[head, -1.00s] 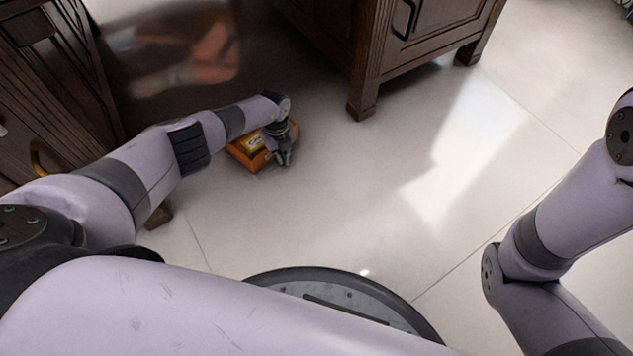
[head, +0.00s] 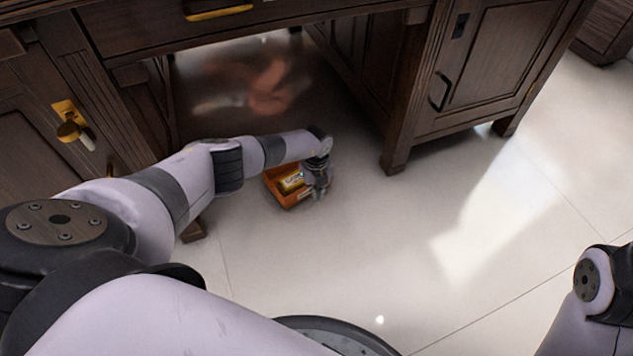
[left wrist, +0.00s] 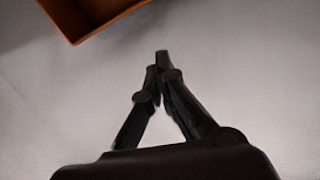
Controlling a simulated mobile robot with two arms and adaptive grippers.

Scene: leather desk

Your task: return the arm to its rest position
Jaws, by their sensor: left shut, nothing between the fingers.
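My left arm reaches in from the left of the head view, and its gripper (head: 319,192) points down beside an orange box (head: 290,200) on the floor. In the left wrist view the fingers (left wrist: 161,62) are together with nothing between them. Bare floor shows around the fingertips, and a corner of the orange box (left wrist: 84,22) shows at the top left, apart from them. Part of my right arm shows at the lower right of the head view; its gripper is out of the picture.
A small yellow-labelled item (head: 291,182) lies in the orange box. A dark wooden desk (head: 405,95) stands behind and on both sides, with a leg near the box's right. A brass key or knob (head: 72,130) is on the left cabinet. The floor to the right is clear.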

